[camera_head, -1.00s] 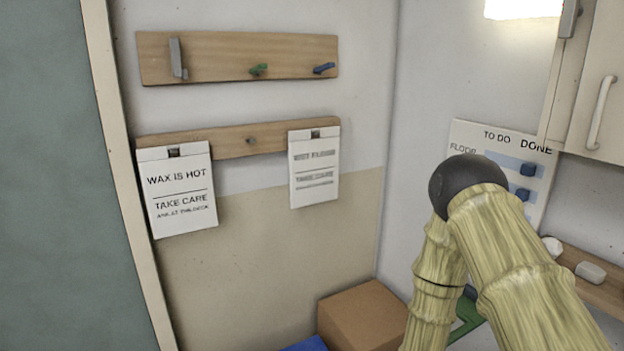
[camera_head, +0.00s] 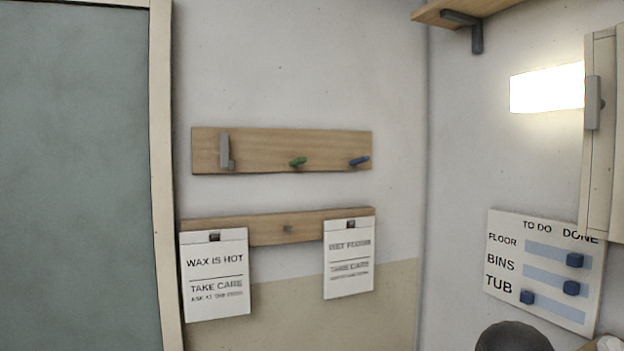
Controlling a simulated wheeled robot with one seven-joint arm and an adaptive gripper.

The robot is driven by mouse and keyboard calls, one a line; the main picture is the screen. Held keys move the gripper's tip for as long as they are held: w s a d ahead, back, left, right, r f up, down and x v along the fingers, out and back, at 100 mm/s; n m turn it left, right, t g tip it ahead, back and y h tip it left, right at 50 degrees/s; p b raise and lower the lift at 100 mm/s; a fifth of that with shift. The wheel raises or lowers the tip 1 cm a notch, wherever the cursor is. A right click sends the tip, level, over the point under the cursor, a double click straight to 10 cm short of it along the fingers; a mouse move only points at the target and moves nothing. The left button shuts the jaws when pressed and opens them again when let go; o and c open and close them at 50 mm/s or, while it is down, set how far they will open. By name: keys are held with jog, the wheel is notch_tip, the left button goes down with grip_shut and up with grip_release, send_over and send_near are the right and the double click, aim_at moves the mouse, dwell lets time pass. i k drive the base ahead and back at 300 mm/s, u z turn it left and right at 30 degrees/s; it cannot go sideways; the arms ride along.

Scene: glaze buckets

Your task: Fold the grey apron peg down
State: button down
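The grey peg (camera_head: 225,152) is at the left end of the upper wooden peg board (camera_head: 262,150) on the wall. It shows as a tall, upright grey bar with a small block at its foot. A green peg (camera_head: 298,162) and a blue peg (camera_head: 359,161) stick out from the same board to its right. My gripper is not in view. Only a dark rounded part of my arm shows at the bottom edge, right of centre, well below and right of the peg.
A lower wooden rail (camera_head: 270,229) holds two white signs, one at left (camera_head: 215,285) and one at right (camera_head: 348,268). A to-do board (camera_head: 548,255) and a cabinet (camera_head: 600,150) are at right. A shelf (camera_head: 445,12) juts out at the top. The wall before the peg board is unobstructed.

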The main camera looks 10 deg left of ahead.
aim_at(224, 136)
jog(key=u, duration=0.05)
jog(key=k, duration=1.2)
jog(key=u, duration=0.6)
jog(key=i, duration=0.6)
jog(key=u, duration=0.45)
jog(key=i, duration=0.75)
jog(key=z, duration=0.7)
jog(key=i, duration=0.5)
jog(key=z, duration=0.4)
